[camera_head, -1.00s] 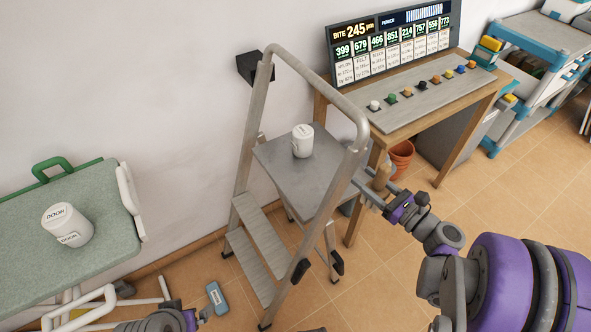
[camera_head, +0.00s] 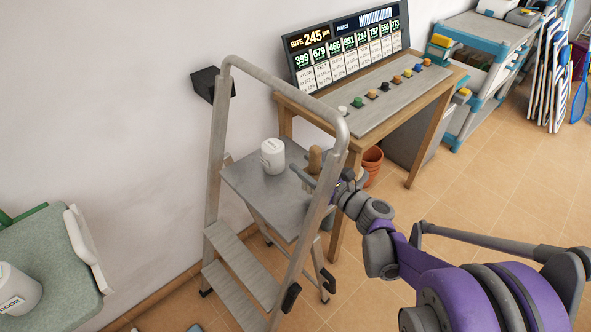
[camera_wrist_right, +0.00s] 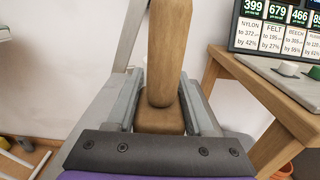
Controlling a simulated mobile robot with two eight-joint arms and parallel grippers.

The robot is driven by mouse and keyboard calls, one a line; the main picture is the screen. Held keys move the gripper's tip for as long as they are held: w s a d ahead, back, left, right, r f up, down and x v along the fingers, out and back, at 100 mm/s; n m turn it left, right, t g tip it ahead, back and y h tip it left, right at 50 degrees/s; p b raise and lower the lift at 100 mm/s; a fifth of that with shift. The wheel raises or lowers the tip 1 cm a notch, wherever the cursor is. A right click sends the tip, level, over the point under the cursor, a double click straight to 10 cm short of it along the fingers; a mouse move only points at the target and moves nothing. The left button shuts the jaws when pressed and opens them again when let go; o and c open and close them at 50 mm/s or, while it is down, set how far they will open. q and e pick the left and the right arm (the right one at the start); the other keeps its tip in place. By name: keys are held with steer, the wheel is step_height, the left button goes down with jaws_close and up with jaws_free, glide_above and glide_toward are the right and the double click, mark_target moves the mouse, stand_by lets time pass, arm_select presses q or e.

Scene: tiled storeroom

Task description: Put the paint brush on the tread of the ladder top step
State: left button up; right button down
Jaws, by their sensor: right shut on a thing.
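The ladder (camera_head: 218,135) stands against the wall, with a flat grey top step (camera_head: 248,187). My right gripper (camera_head: 308,178) is shut on the paint brush (camera_head: 315,159), at the right side of the top step, by the ladder's rail. In the right wrist view the wooden brush (camera_wrist_right: 168,50) stands roughly upright between the two grey fingers (camera_wrist_right: 160,112); no bristles show. Whether the brush touches the tread I cannot tell. My left gripper is out of view.
A white lidded pot (camera_head: 273,157) stands on the back part of the top step. A wooden table (camera_head: 437,85) with knobs and a display board (camera_head: 345,50) is behind. A green-topped cart (camera_head: 45,255) with another white pot (camera_head: 16,290) is at left.

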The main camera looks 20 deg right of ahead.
steer(key=w+f+b, duration=0.1)
steer(key=w+a+f+b, duration=0.1)
steer(key=w+f, duration=0.1)
steer(key=shift+w+a+f, duration=0.1)
steer(key=shift+w+f, duration=0.15)
steer(key=shift+f, duration=0.05)
steer(key=shift+r, duration=0.1)
steer(key=shift+s, duration=0.1)
steer(key=shift+c, duration=1.4)
jaws_free()
steer(key=shift+f, duration=0.2)
